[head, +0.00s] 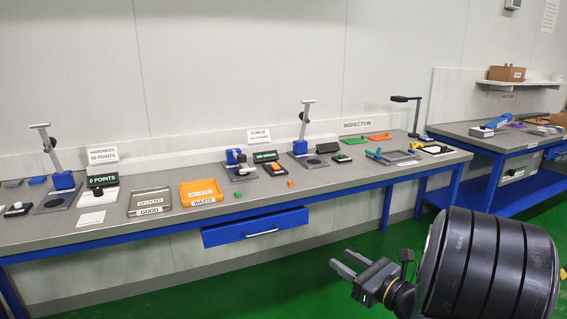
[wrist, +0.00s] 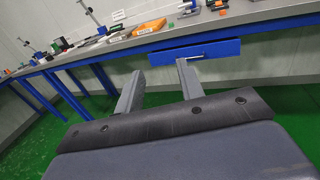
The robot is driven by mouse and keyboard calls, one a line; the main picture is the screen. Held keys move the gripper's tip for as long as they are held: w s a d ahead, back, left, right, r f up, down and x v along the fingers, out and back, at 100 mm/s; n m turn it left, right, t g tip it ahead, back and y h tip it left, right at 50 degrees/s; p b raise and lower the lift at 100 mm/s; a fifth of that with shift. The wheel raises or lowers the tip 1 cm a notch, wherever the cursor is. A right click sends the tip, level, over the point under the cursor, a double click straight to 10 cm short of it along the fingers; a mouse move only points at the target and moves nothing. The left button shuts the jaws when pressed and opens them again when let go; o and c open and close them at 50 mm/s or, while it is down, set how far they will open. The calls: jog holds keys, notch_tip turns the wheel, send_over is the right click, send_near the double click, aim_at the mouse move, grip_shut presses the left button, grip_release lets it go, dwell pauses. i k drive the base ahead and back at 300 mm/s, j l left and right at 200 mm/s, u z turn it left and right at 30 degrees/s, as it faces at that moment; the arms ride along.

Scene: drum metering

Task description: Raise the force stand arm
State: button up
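The force stand (head: 241,172) is on the long bench below the FORCE sign (head: 259,136). It has a grey base plate and a blue upright (head: 232,157). Its short grey arm (head: 242,159) appears low, close over the base; its exact angle is too small to tell. A dark display with green figures (head: 265,156) stands right of it. My gripper (head: 346,264) is far from the stand, out in front of the bench on the right. Its fingers are apart and empty, which the wrist view also shows (wrist: 158,88).
Two other stands, at left (head: 63,181) and centre right (head: 300,146), have raised T-handled arms. An orange WASTE tray (head: 203,206) and a GOOD tray (head: 150,213) lie on the bench. A blue drawer (head: 255,228) protrudes below the bench. The green floor in front is clear.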

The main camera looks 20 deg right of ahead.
aim_at(241, 158)
jog(key=i+j+z, duration=0.25)
jog(key=i+j, duration=0.25)
jog(key=i, duration=0.25)
jog(key=i+j+z, duration=0.3)
jog(key=i+j, duration=0.75)
